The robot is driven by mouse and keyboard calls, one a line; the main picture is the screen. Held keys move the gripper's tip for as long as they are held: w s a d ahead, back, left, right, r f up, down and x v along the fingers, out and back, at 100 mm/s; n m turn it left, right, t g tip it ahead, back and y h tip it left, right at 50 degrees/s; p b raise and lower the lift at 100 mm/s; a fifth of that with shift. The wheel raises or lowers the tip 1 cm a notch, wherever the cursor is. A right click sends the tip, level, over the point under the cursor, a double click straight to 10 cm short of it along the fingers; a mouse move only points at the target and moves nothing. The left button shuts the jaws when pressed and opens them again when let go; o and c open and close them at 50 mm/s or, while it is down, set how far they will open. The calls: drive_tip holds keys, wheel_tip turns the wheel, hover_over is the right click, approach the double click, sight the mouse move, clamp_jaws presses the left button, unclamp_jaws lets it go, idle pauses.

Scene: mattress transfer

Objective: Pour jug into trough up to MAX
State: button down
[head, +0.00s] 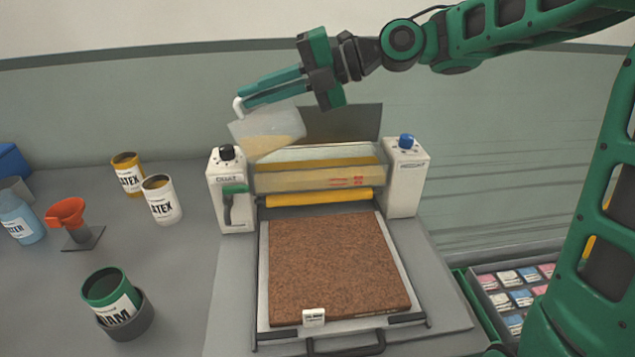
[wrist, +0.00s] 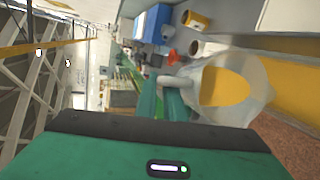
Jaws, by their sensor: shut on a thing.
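The jug (head: 267,131) is translucent with a pale yellow-tan liquid inside. My gripper (head: 243,104) is shut on its white handle and holds it tilted above the left part of the machine. The trough (head: 318,179) is the clear-fronted part between the two white end housings, above the yellow roller. It has red marks near its right end; I cannot read them or tell the level surely. In the wrist view the jug (wrist: 230,95) shows its open mouth with yellow liquid. No falling stream is clear.
A brown fibre slab (head: 335,265) lies on the machine bed below the roller. The white housings carry a black knob (head: 226,152) and a blue knob (head: 406,141).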

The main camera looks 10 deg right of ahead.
sight(243, 122)
drive_tip(key=a+h, duration=0.1)
drive_tip(key=s+a+n+h, duration=0.1)
drive_tip(key=a+h, duration=0.1)
drive_tip(key=shift+a, duration=0.1)
drive_tip(key=shift+w+f+h, duration=0.1)
drive_tip(key=shift+f+h, duration=0.05)
drive_tip(key=shift+h, duration=0.35)
drive_tip(key=shift+s+a+n+t+h+b, duration=0.15)
drive_tip(key=shift+a+h+b, duration=0.15)
drive_tip(key=shift+a+h, duration=0.25)
drive_tip(key=shift+s+a+n+t+h+b, duration=0.15)
drive_tip(key=shift+a+h+b, duration=0.2)
drive_tip(key=shift+h, duration=0.2)
drive_tip(key=s+a+f+n+t+h+b, duration=0.1)
drive_tip(key=a+f+h+b, duration=0.1)
drive_tip(key=a+h, duration=0.3)
drive_tip(key=shift+a+f+h+b, duration=0.15)
drive_tip(key=shift+f+h+b, duration=0.2)
drive_tip(key=shift+b, duration=0.55)
drive_tip(key=shift+s+a+f+t+h+b, duration=0.1)
drive_tip(key=shift+a+f+t+h+b, duration=0.2)
drive_tip(key=shift+b, duration=0.3)
drive_tip(key=shift+r+n+h+b, duration=0.15)
drive_tip(key=shift+n+h+b, duration=0.15)
drive_tip(key=shift+b, duration=0.3)
